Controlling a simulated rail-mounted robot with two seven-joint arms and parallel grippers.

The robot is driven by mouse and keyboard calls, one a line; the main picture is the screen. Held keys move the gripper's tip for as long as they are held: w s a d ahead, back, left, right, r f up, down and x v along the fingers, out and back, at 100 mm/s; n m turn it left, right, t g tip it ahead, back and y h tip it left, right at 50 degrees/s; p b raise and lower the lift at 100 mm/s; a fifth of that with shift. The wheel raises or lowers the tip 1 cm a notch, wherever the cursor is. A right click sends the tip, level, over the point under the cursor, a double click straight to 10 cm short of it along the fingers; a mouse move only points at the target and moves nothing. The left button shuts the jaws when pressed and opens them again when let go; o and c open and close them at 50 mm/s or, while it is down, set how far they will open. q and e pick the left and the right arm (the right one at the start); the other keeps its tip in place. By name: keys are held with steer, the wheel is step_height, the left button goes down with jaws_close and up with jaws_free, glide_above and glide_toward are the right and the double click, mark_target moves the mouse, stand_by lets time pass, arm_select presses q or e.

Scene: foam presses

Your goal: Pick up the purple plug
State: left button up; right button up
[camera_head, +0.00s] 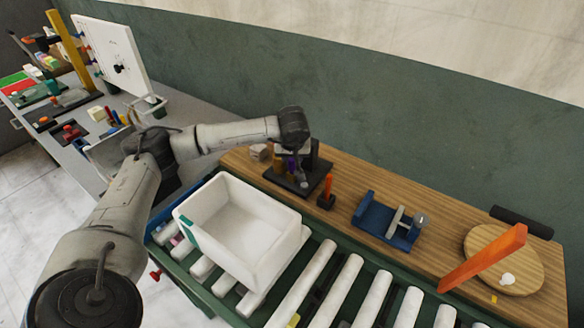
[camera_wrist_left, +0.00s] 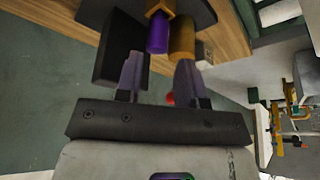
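The purple plug (camera_wrist_left: 157,33) shows in the left wrist view, with a gold hexagonal collar at its far end. A brown-gold cylinder (camera_wrist_left: 182,40) stands right beside it. My left gripper (camera_wrist_left: 160,62) is open, its two fingers spread on either side of the plug's line. The plug lies at or just beyond the fingertips; I cannot tell the exact depth or any contact. In the head view my left gripper (camera_head: 294,160) hangs over a dark press stand (camera_head: 312,184), where a bit of purple shows and my wrist hides much. My right gripper is not in view.
A white bin (camera_head: 240,222) sits on the green roller conveyor (camera_head: 345,285) in front. The green wall (camera_head: 420,130) is behind.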

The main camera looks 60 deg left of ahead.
mark_target(292, 162)
arm_select(q)
steer(key=shift+w+b+x, duration=0.2)
steer(key=shift+b+x, duration=0.15)
steer(key=shift+x, duration=2.75)
steer(key=shift+a+r, duration=0.1)
steer(key=shift+a, duration=0.1)
steer(key=shift+c, duration=0.2)
jaws_close()
